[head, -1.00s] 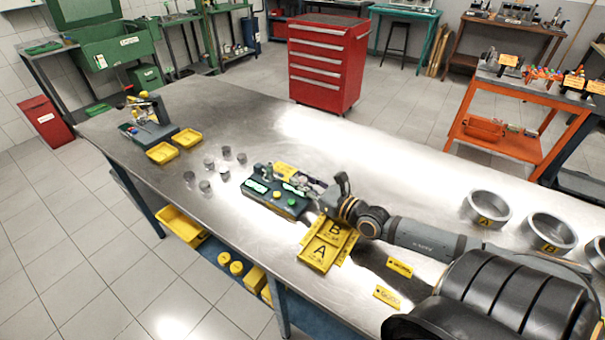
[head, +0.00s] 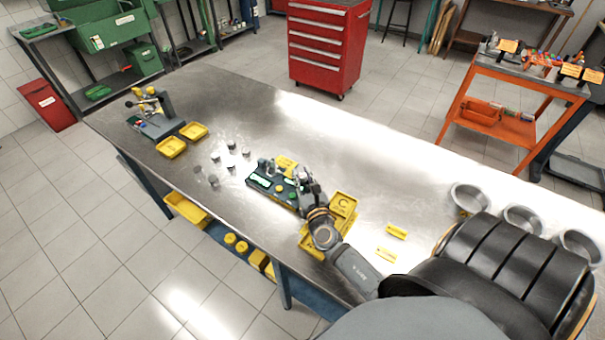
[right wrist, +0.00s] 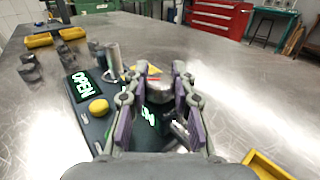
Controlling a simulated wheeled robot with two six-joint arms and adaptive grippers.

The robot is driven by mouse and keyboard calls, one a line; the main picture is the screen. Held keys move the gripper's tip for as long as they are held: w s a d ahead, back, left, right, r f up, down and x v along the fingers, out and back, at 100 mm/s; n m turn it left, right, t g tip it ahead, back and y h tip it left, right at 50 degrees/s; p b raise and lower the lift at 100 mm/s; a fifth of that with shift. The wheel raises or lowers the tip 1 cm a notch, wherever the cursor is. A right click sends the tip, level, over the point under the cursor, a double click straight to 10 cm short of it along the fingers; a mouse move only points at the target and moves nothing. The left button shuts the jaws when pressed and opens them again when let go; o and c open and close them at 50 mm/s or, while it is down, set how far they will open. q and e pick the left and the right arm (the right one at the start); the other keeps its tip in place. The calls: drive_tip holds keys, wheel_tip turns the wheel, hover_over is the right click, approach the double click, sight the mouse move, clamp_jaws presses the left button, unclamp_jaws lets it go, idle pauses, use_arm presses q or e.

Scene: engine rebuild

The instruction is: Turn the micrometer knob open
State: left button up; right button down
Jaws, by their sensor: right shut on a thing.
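The micrometer station is a dark base (head: 262,184) with green-lit displays and coloured buttons, in the middle of the metal table in the head view. In the right wrist view its base (right wrist: 96,128) shows a lit display reading OPEN (right wrist: 82,85) and a yellow button (right wrist: 98,107). My right gripper (head: 302,178) is over the station's right end. The fingers partly hide the knob and a second green display. My left gripper is not in view.
Small metal cylinders (head: 231,145) stand left of the station. Yellow trays (head: 172,147) lie further left near another fixture (head: 156,119). The table's far middle is clear.

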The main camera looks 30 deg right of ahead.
idle(0.4)
drive_tip(key=c, duration=1.1)
unclamp_jaws()
drive_tip(key=shift+s, duration=0.1)
drive_tip(key=v, duration=1.2)
drive_tip(key=shift+a, duration=0.1)
